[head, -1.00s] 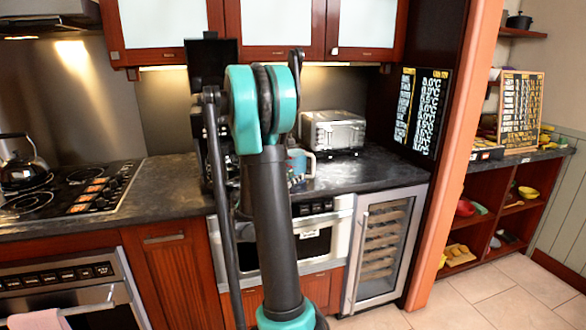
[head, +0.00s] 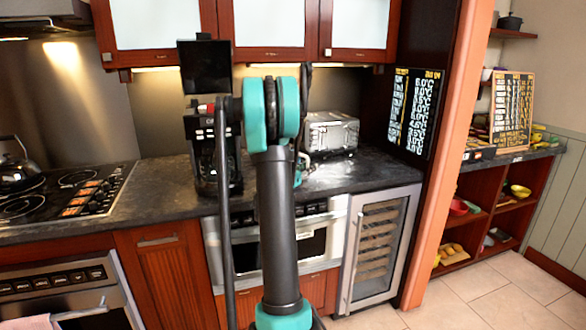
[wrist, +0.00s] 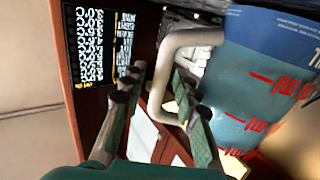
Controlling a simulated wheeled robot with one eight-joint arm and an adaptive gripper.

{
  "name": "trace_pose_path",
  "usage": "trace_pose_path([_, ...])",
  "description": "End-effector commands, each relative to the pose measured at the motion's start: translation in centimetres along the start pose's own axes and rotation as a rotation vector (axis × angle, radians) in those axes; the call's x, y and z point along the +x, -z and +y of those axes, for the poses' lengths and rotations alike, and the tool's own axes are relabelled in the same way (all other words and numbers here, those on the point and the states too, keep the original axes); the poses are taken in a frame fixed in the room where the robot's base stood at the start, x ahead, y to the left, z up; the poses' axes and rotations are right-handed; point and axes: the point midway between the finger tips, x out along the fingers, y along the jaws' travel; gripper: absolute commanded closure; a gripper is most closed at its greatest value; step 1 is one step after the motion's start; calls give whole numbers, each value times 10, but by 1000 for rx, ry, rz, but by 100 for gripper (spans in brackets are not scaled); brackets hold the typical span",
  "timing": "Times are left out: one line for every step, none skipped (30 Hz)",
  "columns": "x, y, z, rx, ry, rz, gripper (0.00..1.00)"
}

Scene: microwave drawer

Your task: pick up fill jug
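The fill jug (wrist: 265,85) fills the right of the wrist view, a blue body with red measuring marks and a pale looped handle (wrist: 166,70). The jug appears tilted in that view. In the head view my arm hides most of it; a bit of the pale handle (head: 303,161) shows on the dark counter. My gripper (wrist: 158,82) is open, with its two green-and-dark fingers apart. The outer bar of the handle lies between the fingers in the picture. I cannot tell whether either finger touches it.
A silver toaster oven (head: 331,133) stands behind and right of the jug. A black coffee machine (head: 205,165) stands to the left. The dark counter (head: 375,172) is clear at right. Cabinets (head: 270,24) hang above, and a black menu board (head: 414,111) is at right.

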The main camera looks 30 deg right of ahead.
Motion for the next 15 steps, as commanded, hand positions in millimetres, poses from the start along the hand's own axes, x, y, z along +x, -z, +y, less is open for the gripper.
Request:
trace_pose_path([9, 0, 1, 0, -3, 0, 70])
trace_pose_path([13, 0, 1, 0, -3, 0, 70])
trace_pose_path([19, 0, 2, 0, -3, 0, 70])
trace_pose_path([24, 0, 2, 0, -3, 0, 70])
trace_pose_path([28, 0, 2, 0, -3, 0, 70])
trace_pose_path([32, 0, 2, 0, -2, 0, 70])
trace_pose_path([35, 0, 1, 0, -2, 0, 70])
trace_pose_path([37, 0, 1, 0, -2, 0, 70])
trace_pose_path([38, 0, 1, 0, -1, 0, 70])
trace_pose_path([38, 0, 1, 0, -1, 0, 70])
trace_pose_path([38, 0, 1, 0, -1, 0, 70])
trace_pose_path([38, 0, 1, 0, -1, 0, 70])
trace_pose_path([38, 0, 1, 0, -1, 0, 70])
trace_pose_path([38, 0, 1, 0, -1, 0, 70])
trace_pose_path([38, 0, 1, 0, -1, 0, 72])
